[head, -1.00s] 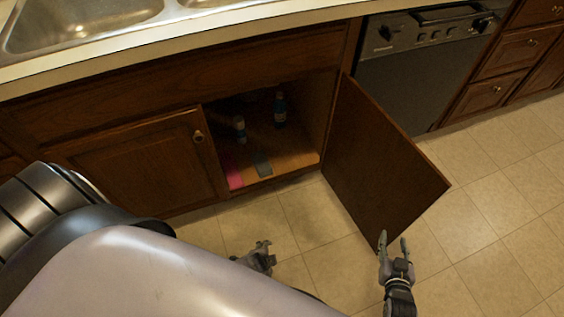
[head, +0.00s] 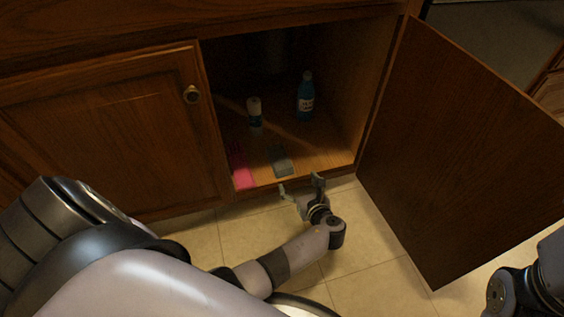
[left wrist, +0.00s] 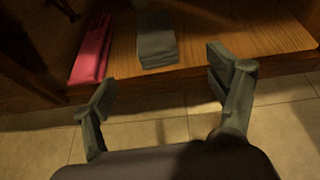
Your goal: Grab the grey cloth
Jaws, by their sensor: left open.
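The grey cloth (head: 280,159) lies folded on the cabinet floor near its front edge. It also shows in the left wrist view (left wrist: 156,45), ahead of and between the fingers. My left gripper (head: 302,184) is open and empty just in front of the cabinet opening, close to the cloth but apart from it. Its two fingers show spread in the left wrist view (left wrist: 168,88). Part of my right arm shows at the lower right of the head view, but its fingers cannot be seen.
A pink cloth-like item (head: 242,173) lies left of the grey cloth. A white-capped bottle (head: 254,112) and a blue bottle (head: 305,95) stand deeper inside. The open cabinet door (head: 465,150) stands on the right; the closed door (head: 100,130) is on the left. Floor tiles lie clear in front.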

